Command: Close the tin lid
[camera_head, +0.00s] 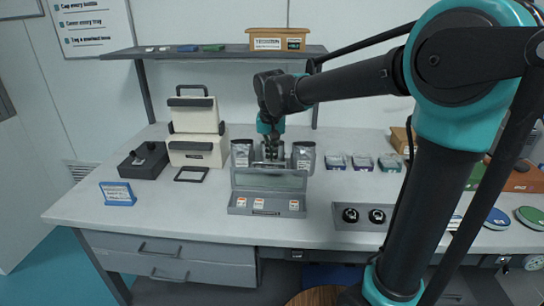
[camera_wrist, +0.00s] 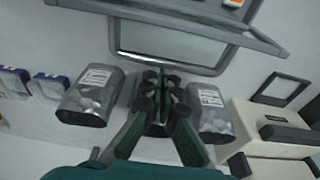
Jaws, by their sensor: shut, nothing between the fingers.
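In the wrist view, my gripper (camera_wrist: 160,75) lies close to the free edge of the lid (camera_wrist: 165,45). I cannot tell whether the fingers touch it. Only a strip of the tin (camera_wrist: 240,14) shows there, at the top.
Cream boxes (camera_head: 197,150) stand at left. The table in front of the blue sign (camera_head: 118,193) is bare.

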